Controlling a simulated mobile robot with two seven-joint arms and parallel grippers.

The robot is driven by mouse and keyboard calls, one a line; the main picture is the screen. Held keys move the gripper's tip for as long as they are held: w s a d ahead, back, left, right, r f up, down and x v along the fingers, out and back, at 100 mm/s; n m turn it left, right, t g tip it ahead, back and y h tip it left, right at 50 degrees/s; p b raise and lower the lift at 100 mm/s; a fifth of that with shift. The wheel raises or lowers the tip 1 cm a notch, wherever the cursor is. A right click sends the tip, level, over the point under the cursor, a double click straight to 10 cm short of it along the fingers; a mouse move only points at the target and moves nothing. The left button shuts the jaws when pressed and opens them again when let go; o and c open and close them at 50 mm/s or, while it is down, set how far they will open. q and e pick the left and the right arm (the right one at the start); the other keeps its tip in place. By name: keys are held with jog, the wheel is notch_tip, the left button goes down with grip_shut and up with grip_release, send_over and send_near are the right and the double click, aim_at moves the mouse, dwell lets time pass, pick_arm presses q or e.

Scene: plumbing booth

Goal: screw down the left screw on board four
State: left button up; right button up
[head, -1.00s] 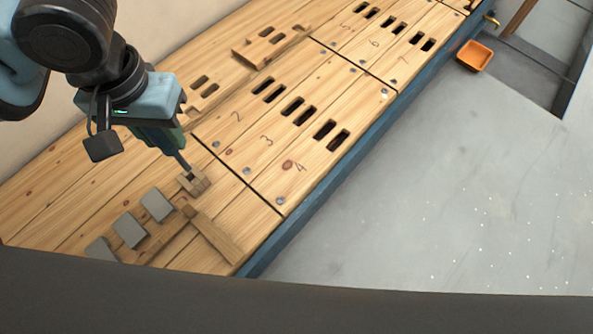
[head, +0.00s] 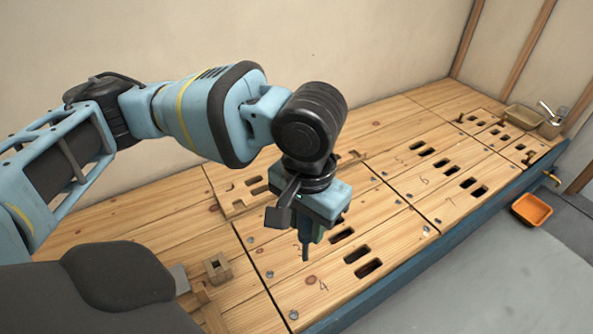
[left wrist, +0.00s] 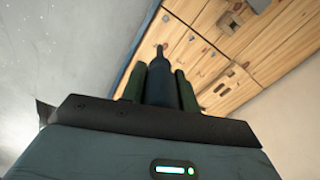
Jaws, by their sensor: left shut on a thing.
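My left gripper (head: 308,236) is shut on a dark screwdriver, whose tip (head: 305,256) points down over the middle boards. In the left wrist view the dark screwdriver (left wrist: 160,80) sits between the two green fingers (left wrist: 160,88). Board four (head: 345,297) is the front board of the middle section, marked "4". Its left screw (head: 294,314) is a small grey head near the board's left end, below and apart from the screwdriver tip. Whether that screw stands proud is too small to tell. My right gripper is out of view.
A small wooden block with a hole (head: 217,268) stands left of the boards. Dark slots (head: 369,268) cut through board four. An orange tray (head: 531,210) lies beyond the blue bench edge (head: 460,232). A basin (head: 524,117) stands at the far end.

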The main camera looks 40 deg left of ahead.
pick_arm(q)
jog(key=w+d+f+n+p, duration=0.1)
jog(key=w+d+f+p, duration=0.25)
jog(key=w, duration=0.25)
jog(key=w+d+f+p, duration=0.2)
jog(key=w+p, duration=0.3)
jog(key=s+a+f+p, duration=0.2)
jog(key=s+f, duration=0.2)
jog(key=f, duration=0.3)
jog(key=s+a+f+n+p, duration=0.1)
jog(key=s+a+f+p, duration=0.1)
jog(key=f, duration=0.5)
jog(key=s+a+f+p, duration=0.2)
jog(key=s+a+f, duration=0.1)
jog(key=s+f, duration=0.3)
jog(key=shift+a+f+n, duration=0.3)
jog(key=shift+f+n, duration=0.1)
jog(key=shift+f, duration=0.2)
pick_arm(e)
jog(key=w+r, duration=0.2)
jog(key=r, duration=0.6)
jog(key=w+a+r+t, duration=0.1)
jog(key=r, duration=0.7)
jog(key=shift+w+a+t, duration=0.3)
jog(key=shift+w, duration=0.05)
pick_arm(q)
jog(key=shift+s, duration=0.1)
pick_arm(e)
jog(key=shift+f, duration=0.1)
